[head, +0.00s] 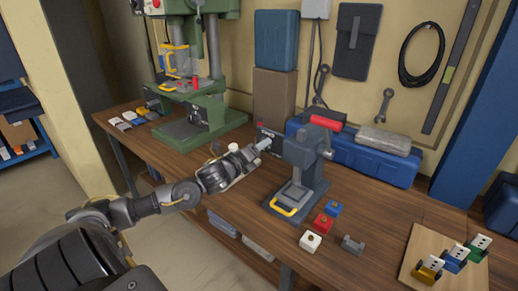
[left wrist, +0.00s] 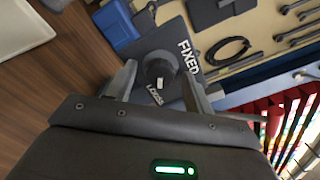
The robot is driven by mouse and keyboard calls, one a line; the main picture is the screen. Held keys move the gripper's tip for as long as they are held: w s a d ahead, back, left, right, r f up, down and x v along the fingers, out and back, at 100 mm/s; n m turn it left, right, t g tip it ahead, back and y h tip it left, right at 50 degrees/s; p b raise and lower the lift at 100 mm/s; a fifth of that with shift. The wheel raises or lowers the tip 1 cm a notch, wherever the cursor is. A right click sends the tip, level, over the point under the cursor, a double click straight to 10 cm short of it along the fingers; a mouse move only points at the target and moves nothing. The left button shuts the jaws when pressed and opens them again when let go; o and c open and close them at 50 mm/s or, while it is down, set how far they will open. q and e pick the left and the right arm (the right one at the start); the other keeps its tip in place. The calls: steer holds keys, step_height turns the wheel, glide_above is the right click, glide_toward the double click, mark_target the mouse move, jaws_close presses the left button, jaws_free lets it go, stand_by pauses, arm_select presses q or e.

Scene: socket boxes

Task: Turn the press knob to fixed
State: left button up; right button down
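The press (head: 300,170), a grey machine with a red-gripped lever, stands on the workbench. In the left wrist view, its round dark knob (left wrist: 160,69) sits on a dark plate (left wrist: 176,36) lettered FIXED and LOOSE. The knob's white mark is on the side toward LOOSE. My left gripper (head: 261,146) is at the press's left side in the head view. In the left wrist view its fingers (left wrist: 161,75) are open, one on each side of the knob, with gaps showing. The knob is not clear in the head view. My right gripper is not in view.
A green drill press (head: 200,105) stands at the left. A blue case (head: 370,160) is behind the press. White (head: 310,241), red (head: 323,223) and blue (head: 333,208) blocks and a grey bracket (head: 353,244) lie in front. A wooden board (head: 425,248) holds several coloured pieces.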

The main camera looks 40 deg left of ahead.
arm_select(q)
steer(key=c, duration=1)
steer(key=shift+o, duration=0.2)
steer(key=shift+n, duration=0.3)
steer(key=n+p, duration=0.1)
steer(key=n, duration=0.1)
steer(key=n+p, duration=0.2)
steer(key=shift+r+n, duration=0.2)
steer(key=shift+n, duration=0.1)
steer(key=shift+f+n+p, duration=0.15)
steer(key=shift+n+p, duration=6.3)
steer(key=shift+n, duration=2.95)
